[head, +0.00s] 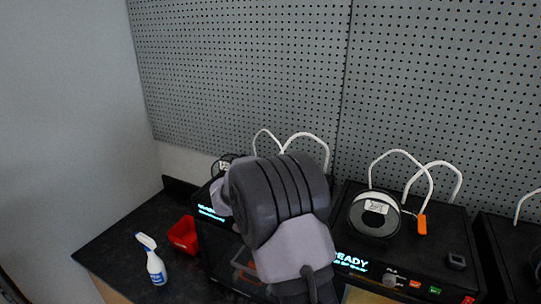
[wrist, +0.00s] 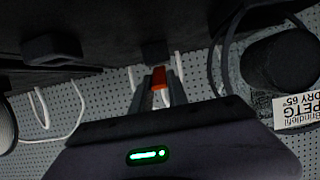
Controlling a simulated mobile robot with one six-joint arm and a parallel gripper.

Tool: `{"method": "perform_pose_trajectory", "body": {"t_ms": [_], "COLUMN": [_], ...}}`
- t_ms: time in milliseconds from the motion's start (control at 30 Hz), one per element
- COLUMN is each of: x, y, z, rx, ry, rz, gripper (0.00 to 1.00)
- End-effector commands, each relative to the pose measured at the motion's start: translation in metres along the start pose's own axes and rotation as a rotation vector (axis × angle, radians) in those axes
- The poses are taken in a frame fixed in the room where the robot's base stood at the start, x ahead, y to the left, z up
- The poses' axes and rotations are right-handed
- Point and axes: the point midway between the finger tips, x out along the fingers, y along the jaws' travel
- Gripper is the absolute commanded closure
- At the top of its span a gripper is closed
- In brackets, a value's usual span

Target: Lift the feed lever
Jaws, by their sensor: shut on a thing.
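The orange feed lever (wrist: 159,76) shows in the wrist view between the two grey fingers of my gripper (wrist: 160,88). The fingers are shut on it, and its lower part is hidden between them. In the head view my arm's thick dark wrist covers the gripper and this lever, in front of the left black printer (head: 207,212). A similar orange lever (head: 421,225) stands free on the printer to the right (head: 440,235), whose screen shows READY.
A filament spool with a PETG label (wrist: 296,108) is close to the right of my gripper in the wrist view. White tubes (head: 305,137) arch above the printers. A red bin (head: 184,234) and a spray bottle (head: 152,260) stand on the dark counter at left.

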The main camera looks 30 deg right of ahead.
Motion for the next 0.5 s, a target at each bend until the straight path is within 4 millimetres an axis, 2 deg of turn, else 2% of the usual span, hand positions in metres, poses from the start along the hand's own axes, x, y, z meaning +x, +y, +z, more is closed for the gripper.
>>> {"method": "perform_pose_trajectory", "body": {"t_ms": [33, 500], "x": [-0.006, 0.0006], "y": [0.0004, 0.0002], "z": [-0.0169, -0.019], "rx": [-0.001, 0.0], "ry": [-0.028, -0.212], "rz": [0.002, 0.001], "gripper": [1.0, 1.0]}}
